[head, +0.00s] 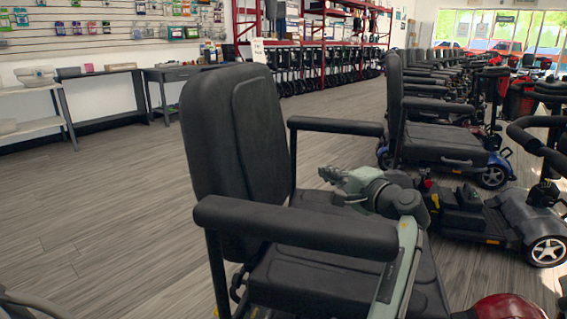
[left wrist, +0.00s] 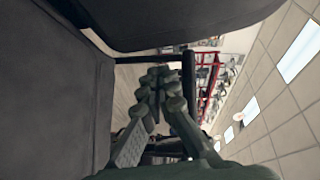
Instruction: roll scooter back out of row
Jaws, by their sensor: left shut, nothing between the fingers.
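A mobility scooter with a black padded seat (head: 342,255) stands close in front of me. Its tall black backrest (head: 235,140) is at the left and its armrests (head: 300,225) run along both sides. A bit of red bodywork (head: 505,308) shows at the bottom right. My left gripper (head: 340,182) is over the seat between the armrests, its fingers pointing toward the backrest. In the left wrist view the fingers (left wrist: 157,78) are together and empty, with black padding close around them. I cannot tell whether they touch the scooter. My right gripper is out of view.
A blue scooter (head: 445,145) and more scooters form a row behind. Another scooter's dark floorboard (head: 480,220) and front wheel (head: 547,251) are close at the right. Open wood floor (head: 110,215) lies to the left, with tables (head: 185,75) along the wall.

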